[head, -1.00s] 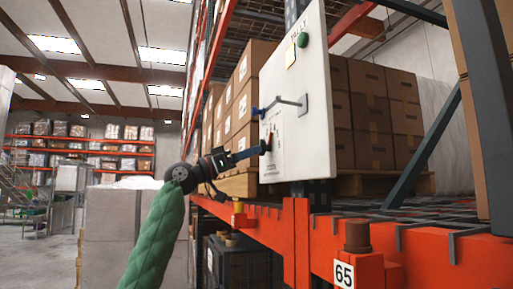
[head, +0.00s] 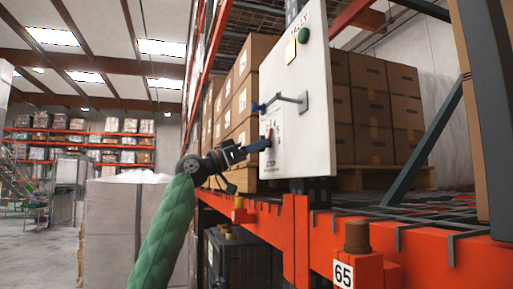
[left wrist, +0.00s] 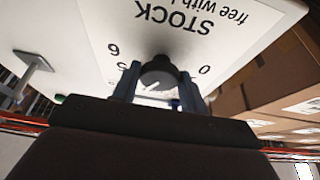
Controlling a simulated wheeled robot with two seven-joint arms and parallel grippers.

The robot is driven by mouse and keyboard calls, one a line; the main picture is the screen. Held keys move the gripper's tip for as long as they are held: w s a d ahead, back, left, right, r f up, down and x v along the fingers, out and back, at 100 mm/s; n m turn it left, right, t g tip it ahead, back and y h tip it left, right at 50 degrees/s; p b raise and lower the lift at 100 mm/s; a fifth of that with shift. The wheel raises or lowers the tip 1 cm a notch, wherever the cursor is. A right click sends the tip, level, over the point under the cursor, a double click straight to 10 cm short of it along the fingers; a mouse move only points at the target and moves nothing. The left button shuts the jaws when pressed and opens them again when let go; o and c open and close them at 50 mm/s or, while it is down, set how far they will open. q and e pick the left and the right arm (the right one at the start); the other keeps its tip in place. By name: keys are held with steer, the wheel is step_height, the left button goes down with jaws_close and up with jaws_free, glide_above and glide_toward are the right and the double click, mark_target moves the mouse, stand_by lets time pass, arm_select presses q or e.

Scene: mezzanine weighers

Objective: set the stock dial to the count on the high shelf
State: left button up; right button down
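The stock dial shows in the left wrist view as a dark round knob (left wrist: 158,73) on the white panel, under the upside-down word STOCK. The figures 0, 5 and 6 show around it. In the head view the dial (head: 269,135) is low on the near edge of the white panel (head: 310,110), with a red mark. My left gripper (head: 266,145) is at the dial. In the left wrist view its two fingers (left wrist: 160,84) stand on either side of the knob. I cannot tell whether they press on it. My right gripper is not in view.
A grey lever (head: 285,101) with a blue end sticks out above the dial. An orange shelf beam (head: 300,245) runs below. Stacked cartons (head: 385,110) stand behind the panel.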

arm_select(q)
steer(key=shift+n+t, duration=0.3)
steer(key=shift+n, duration=0.4)
steer(key=shift+s+d+r+n+t+y+p, duration=0.15)
steer(key=shift+n+t+y, duration=0.7)
steer(key=shift+n, duration=1.65)
steer(key=shift+s+a+n+t+y+p, duration=0.15)
steer(key=shift+n+t+y, duration=0.7)
steer(key=shift+n, duration=1.65)
steer(key=shift+s+d+r+n+t+y+p, duration=0.15)
steer(key=shift+n+t+y, duration=0.7)
steer(key=shift+n, duration=1.65)
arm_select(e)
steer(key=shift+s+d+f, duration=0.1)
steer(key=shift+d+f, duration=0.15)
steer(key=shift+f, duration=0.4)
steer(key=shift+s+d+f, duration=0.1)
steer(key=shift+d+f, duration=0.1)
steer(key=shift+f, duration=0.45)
arm_select(q)
steer(key=shift+w, duration=0.15)
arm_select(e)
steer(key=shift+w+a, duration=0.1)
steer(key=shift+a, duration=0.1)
arm_select(q)
steer(key=o, duration=1)
steer(key=shift+f, duration=0.1)
steer(key=shift+c, duration=0.2)
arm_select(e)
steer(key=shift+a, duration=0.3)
